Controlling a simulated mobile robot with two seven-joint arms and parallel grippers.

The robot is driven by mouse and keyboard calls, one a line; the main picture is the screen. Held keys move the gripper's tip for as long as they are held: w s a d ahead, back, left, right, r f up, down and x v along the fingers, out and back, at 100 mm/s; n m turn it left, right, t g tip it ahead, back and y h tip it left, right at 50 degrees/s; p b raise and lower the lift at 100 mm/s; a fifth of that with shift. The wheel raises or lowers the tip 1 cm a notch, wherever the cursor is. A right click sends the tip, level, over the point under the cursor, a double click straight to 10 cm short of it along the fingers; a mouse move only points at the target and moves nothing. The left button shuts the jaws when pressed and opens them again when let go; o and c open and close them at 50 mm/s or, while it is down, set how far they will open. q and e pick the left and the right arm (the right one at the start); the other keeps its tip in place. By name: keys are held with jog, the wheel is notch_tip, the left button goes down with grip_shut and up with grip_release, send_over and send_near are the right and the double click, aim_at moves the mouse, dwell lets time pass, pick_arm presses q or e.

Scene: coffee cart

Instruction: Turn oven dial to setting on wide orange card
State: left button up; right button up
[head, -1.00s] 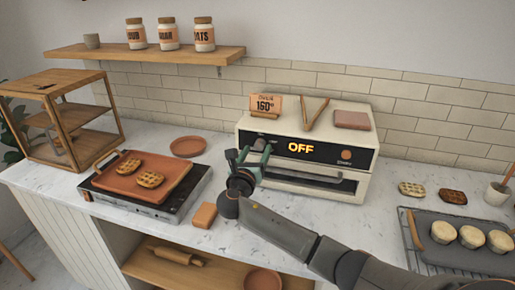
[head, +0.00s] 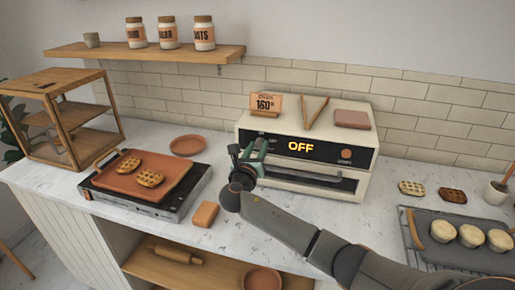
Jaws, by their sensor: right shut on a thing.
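The cream oven (head: 352,183) stands on the counter against the tiled wall. Its black front panel shows OFF in orange on the display (head: 301,147). The wide orange card (head: 266,105) stands on top of the oven and reads 160°, with a smaller line above it. My right gripper (head: 262,147) is at the left end of the panel, shut on the oven dial, which its green fingers mostly hide. A round orange button (head: 346,154) sits at the panel's right. My left gripper is not in view.
Wooden tongs (head: 315,113) and a brown block (head: 352,119) lie on the oven. A hotplate (head: 185,202) with a terracotta tray (head: 183,182) of waffles is to the left. An orange block (head: 205,214) lies near my arm. A dark tray (head: 445,257) of pies is at right.

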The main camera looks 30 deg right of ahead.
grip_shut()
